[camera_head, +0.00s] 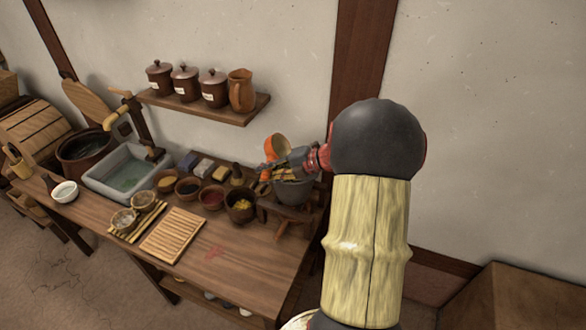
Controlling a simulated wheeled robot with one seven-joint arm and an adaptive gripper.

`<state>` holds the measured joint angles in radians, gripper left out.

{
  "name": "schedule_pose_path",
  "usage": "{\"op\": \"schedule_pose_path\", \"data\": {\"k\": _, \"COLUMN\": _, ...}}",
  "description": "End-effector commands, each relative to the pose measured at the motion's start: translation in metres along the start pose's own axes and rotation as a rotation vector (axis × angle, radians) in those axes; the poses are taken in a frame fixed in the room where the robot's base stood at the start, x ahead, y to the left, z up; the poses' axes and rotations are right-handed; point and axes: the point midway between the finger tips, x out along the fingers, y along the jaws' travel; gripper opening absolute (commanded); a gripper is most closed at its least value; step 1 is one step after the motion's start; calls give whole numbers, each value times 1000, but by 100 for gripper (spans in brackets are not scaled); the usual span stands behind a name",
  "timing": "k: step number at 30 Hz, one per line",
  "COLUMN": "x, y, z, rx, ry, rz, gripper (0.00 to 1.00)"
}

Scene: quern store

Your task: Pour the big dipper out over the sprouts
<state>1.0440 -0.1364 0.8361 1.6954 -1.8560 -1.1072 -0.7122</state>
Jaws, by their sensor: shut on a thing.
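My gripper (269,172) is shut on an orange dipper (277,147), with its cup tilted above the jaws. The dipper is held over a grey pot (293,191) on a small wooden stand at the table's right end. My gripper and wrist hide part of the dipper and the pot's opening. I cannot tell whether anything runs from the cup. A brown bowl (232,215) with yellow-green bits stands just left of the pot; I cannot tell if these are the sprouts.
Several small bowls stand left of the pot. A slatted board (173,235) lies at the table's front, and a grey basin (129,172) stands further left. A wall shelf (205,107) with lidded jars and a jug (241,90) is above. The front right tabletop is clear.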

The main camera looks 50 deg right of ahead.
Motion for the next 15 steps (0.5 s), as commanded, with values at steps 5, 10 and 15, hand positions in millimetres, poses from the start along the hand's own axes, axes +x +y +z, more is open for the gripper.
{"op": "schedule_pose_path", "data": {"k": 5, "x": -2, "y": -4, "z": 0, "rx": 0, "ry": -1, "rz": 22, "gripper": 0}}
{"op": "schedule_pose_path", "data": {"k": 10, "x": -6, "y": -8, "z": 1, "rx": 0, "ry": -2, "rz": 42, "gripper": 0}}
{"op": "schedule_pose_path", "data": {"k": 15, "x": -8, "y": -10, "z": 0, "rx": 0, "ry": -1, "rz": 62, "gripper": 0}}
